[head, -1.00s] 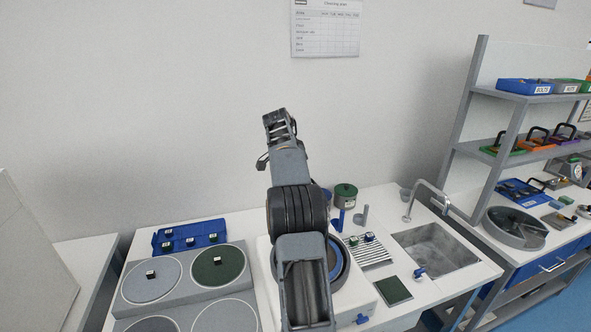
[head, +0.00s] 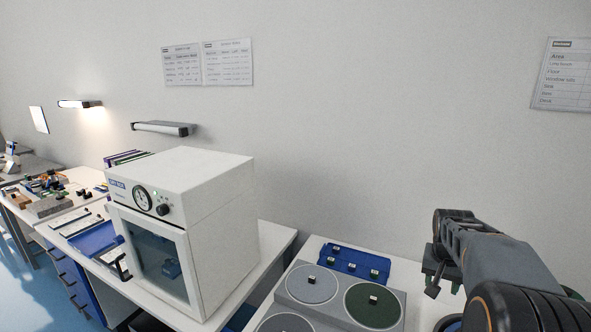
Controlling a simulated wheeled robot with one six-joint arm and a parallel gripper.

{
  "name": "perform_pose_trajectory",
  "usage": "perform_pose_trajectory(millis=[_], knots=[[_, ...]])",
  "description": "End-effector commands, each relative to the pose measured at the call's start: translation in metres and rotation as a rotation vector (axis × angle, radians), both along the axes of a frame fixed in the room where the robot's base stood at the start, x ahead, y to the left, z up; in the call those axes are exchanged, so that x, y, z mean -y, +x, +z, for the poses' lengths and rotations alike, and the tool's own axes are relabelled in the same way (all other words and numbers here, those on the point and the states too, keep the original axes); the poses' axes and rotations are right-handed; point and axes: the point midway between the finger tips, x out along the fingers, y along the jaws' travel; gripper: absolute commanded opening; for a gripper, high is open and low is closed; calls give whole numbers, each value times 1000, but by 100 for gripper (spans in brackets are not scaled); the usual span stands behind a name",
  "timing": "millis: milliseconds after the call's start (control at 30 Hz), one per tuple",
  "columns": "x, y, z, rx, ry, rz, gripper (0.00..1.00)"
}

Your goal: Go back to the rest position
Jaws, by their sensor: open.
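My gripper (head: 437,277) is at the right of the head view, at the end of my raised arm, which reaches in from the lower right corner. It is above the right part of the bench with the grinding discs. Its fingers are small and partly dark in the picture, and I see nothing held in them.
A white oven-like cabinet (head: 215,215) with a gauge stands on the left bench. A grey disc (head: 311,284) and a green disc (head: 385,311) each bear a small block. A blue tray (head: 340,253) with several small blocks lies behind them. A lamp (head: 163,129) juts from the wall.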

Motion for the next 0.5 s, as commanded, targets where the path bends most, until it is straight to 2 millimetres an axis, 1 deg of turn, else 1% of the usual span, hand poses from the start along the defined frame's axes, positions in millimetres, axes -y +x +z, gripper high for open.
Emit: perform_pose_trajectory(millis=[33, 67, 100, 167, 200, 300, 400, 500], knots=[[-33, -16, 1, 11, 7, 91, 49], [-50, -26, 0, 17, 11, 143, 49], [-72, -39, -2, 27, 16, 207, 49], [-100, -60, -6, 41, 21, 292, 49], [-118, -73, -8, 53, 25, 341, 49], [-152, -104, -14, 82, 31, 437, 49], [-176, -128, -18, 112, 34, 495, 49], [-190, -143, -16, 143, 29, 544, 49]])
